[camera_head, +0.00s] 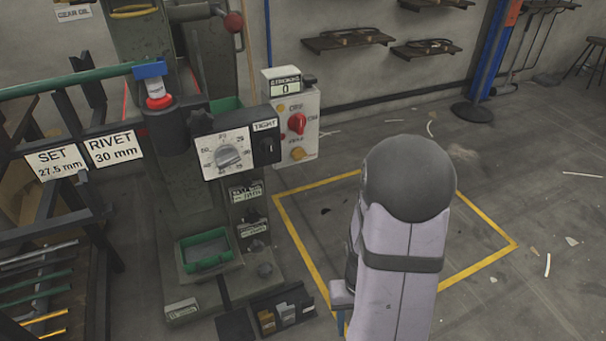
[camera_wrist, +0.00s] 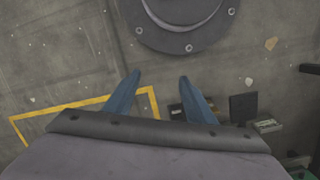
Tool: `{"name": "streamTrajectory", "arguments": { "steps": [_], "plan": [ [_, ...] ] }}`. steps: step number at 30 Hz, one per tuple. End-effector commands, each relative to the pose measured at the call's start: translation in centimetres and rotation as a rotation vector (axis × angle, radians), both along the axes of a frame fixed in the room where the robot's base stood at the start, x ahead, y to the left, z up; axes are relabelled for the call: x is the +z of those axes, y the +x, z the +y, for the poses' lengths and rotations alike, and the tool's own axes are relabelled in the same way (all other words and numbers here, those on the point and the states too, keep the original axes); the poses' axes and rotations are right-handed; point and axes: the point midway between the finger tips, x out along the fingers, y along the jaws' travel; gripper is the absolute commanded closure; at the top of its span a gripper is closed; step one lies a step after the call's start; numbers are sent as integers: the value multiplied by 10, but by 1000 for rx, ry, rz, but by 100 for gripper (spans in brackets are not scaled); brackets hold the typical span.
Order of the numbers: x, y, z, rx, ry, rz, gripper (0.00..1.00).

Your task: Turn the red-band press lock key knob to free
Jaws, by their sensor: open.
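A white dial plate (camera_head: 222,153) adjoins the knob panel. A box with a red switch (camera_head: 297,123) stands close on the right. The floor inside the yellow outline (camera_head: 302,250) looks mostly clear.

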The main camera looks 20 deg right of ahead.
Motion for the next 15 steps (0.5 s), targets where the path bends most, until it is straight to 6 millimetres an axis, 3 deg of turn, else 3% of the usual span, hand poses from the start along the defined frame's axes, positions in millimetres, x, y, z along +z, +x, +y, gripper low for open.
{"name": "streamTrajectory", "arguments": {
  "steps": [1,3,7,11,15],
  "plan": [
    [-18,12,-12,7,-24,-50,50],
    [-29,37,-28,32,-66,-147,50],
    [-34,94,-53,93,-141,-361,50],
    [-15,158,-64,167,-206,-609,50],
    [29,224,-67,236,-263,-900,50]
  ]
}}
